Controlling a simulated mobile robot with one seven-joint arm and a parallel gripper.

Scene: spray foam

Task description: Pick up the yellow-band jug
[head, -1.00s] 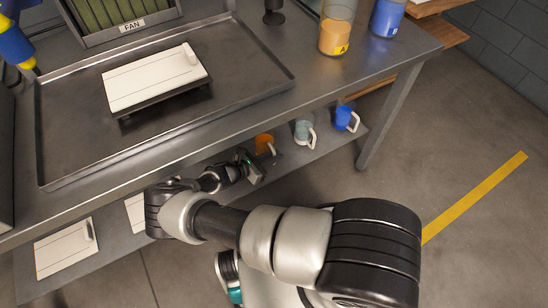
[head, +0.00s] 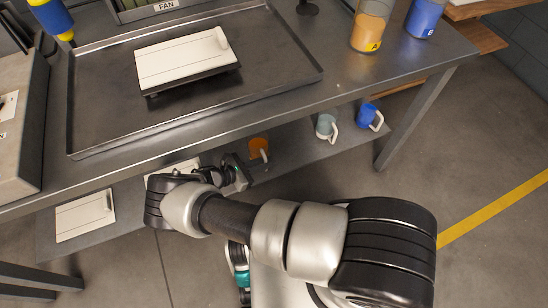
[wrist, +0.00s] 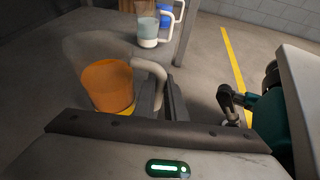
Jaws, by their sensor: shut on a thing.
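The yellow-band jug (wrist: 106,85) is a clear jug with orange contents, a yellow band low down and a pale handle (wrist: 152,75). In the head view the jug (head: 258,148) shows at the lower shelf, left of two other jugs. My gripper (wrist: 168,100) is shut on its handle, and the jug stands roughly upright beside the fingers. In the head view my gripper (head: 240,172) is just left of the jug, below the worktop's front edge. The jug's base is partly hidden by my gripper in the wrist view.
A grey-green jug (head: 326,126) and a blue jug (head: 369,116) stand right of it on the lower shelf (head: 300,152). The worktop (head: 300,108) overhangs the shelf, with a table leg (head: 420,115) at right. Open floor lies in front.

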